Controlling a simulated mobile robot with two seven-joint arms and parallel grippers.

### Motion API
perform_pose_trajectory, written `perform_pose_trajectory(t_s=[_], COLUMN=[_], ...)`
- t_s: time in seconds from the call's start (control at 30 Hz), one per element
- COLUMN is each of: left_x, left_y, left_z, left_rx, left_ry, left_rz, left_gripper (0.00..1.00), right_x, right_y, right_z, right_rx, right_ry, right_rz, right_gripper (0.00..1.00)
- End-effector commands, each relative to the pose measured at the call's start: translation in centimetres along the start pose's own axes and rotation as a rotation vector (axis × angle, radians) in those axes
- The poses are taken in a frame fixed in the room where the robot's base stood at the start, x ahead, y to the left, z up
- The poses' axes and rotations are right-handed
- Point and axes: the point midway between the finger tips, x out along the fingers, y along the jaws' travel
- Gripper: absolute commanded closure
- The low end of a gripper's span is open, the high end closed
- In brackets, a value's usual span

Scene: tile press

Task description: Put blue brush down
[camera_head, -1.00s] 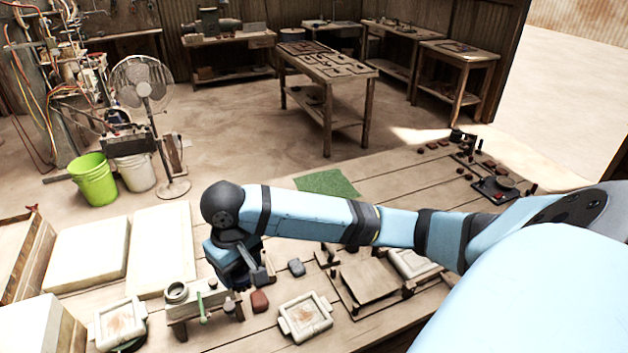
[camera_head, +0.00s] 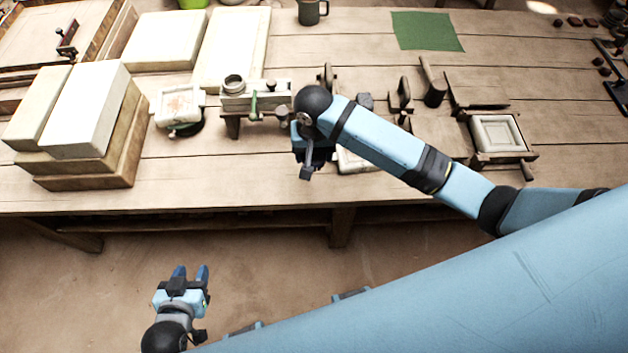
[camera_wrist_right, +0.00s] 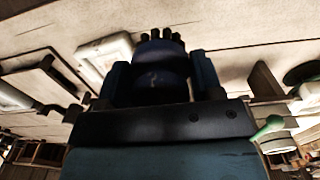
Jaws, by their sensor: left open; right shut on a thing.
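The blue brush (camera_wrist_right: 160,78) is dark blue and round, with dark bristle tufts at its far end in the right wrist view. My right gripper (camera_head: 309,160) is shut on it, with a finger on each side. In the head view the arm and gripper largely hide the brush, near the workbench's (camera_head: 250,190) front edge. A white tile mould (camera_head: 358,162) is partly hidden beside the gripper. Whether the brush touches anything cannot be told. My left gripper (camera_head: 190,274) is open and empty, low in front of the bench.
Another mould (camera_head: 180,105) and white blocks (camera_head: 88,108) lie farther left. A framed mould (camera_head: 498,133) is right, a green cloth (camera_head: 427,31) behind. Bare planks lie along the front edge.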

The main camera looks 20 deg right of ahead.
Motion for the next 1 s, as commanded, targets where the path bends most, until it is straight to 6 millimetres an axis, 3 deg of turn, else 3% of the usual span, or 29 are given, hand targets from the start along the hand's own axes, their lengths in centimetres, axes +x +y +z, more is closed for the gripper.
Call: perform_pose_trajectory(t_s=[0.1, 0.3, 0.57, 0.8, 1.0], left_x=[0.1, 0.3, 0.5, 0.5, 0.5], left_y=[0.0, -0.1, -0.2, -0.2, -0.2], left_z=[0.2, 0.8, 1.2, 1.2, 1.0], left_rx=[-0.002, -0.002, -0.002, -0.002, -0.002], left_ry=[0.000, -0.008, -0.014, -0.009, -0.006], left_rz=[-0.001, -0.004, -0.005, -0.005, -0.005], left_gripper=[0.57, 0.57, 0.57, 0.57, 0.57], right_x=[3.4, 7.6, 9.6, 13.0, 13.2], right_y=[0.1, 0.0, 0.0, 0.0, 0.0], right_z=[0.0, 0.0, 0.0, 0.0, 0.0], right_rx=[0.000, -0.002, -0.002, -0.002, -0.002], right_ry=[-0.003, -0.001, 0.000, 0.000, 0.001], right_rz=[0.003, 0.001, 0.000, 0.001, -0.001], right_gripper=[0.59, 0.59, 0.59, 0.59, 0.59])
